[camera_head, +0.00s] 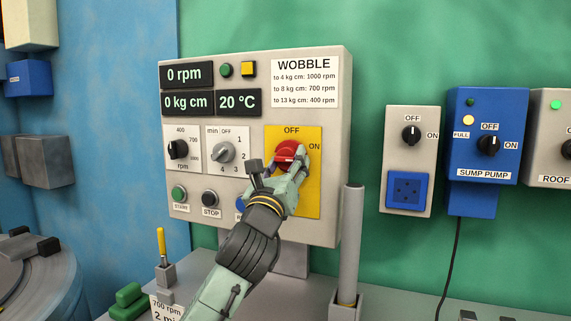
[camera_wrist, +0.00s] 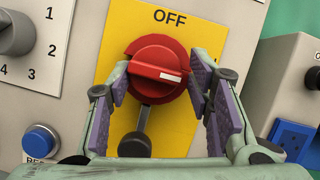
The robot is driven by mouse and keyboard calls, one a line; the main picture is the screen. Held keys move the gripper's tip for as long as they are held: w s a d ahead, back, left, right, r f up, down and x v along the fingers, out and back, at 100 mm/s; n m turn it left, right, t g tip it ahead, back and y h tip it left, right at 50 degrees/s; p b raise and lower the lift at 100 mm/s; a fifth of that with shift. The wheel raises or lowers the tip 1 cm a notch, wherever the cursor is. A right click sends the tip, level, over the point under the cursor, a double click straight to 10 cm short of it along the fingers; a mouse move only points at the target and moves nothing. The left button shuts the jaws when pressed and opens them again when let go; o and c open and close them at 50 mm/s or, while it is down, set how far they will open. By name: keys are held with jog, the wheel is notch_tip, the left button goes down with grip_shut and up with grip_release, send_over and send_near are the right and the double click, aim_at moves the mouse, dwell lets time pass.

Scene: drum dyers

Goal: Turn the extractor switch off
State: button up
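A red rotary switch (camera_wrist: 157,68) sits on a yellow plate (camera_wrist: 211,25) on the grey control panel, with OFF above it and ON to its right in the head view. It also shows in the head view (camera_head: 287,151). Its white mark points right, toward the ON side. No label reading extractor is visible. My gripper (camera_wrist: 160,78) is at the switch, with one purple-padded finger on each side of the knob. A gap shows at the left finger; the right finger is very close, and I cannot tell if it touches. My gripper (camera_head: 288,160) hides the plate's lower left in the head view.
The grey panel (camera_head: 343,120) also carries displays, two black and grey dials, and push buttons, including a blue button (camera_wrist: 41,141) near my left finger. Right of it are a grey switch box (camera_head: 412,165) and a blue sump pump box (camera_head: 485,150). A grey post (camera_head: 351,240) stands below right.

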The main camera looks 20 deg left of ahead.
jog(key=shift+a, duration=0.3)
jog(key=c, duration=0.5)
